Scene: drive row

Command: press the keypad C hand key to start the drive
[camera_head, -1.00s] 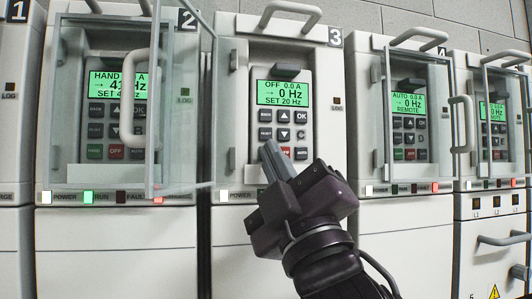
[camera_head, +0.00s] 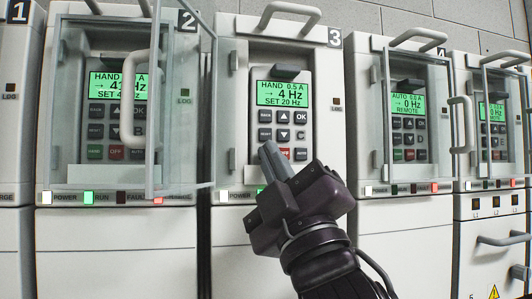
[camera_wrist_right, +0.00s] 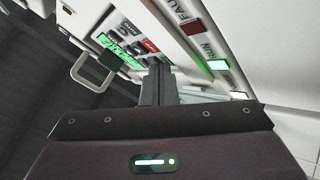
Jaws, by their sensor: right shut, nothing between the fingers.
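Keypad C (camera_head: 283,130) is on drive 3 and carries the letter C. Its green display (camera_head: 282,93) reads HAND 0.5 A, 4 Hz, SET 20 Hz. My right gripper (camera_head: 268,151) is shut and empty, its fingertips at the keypad's lower left corner. They cover the hand key; I cannot tell whether they touch it. The red OFF key (camera_head: 285,152) shows just right of the fingertips. In the right wrist view the shut fingers (camera_wrist_right: 157,80) point toward the keypad (camera_wrist_right: 128,42). My left gripper is not in view.
Drive 3's green RUN lamp (camera_head: 223,196) is lit; it also shows in the wrist view (camera_wrist_right: 217,64). Drive 4's clear cover (camera_head: 418,120) is on the right. A handle (camera_head: 290,12) juts out above keypad C.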

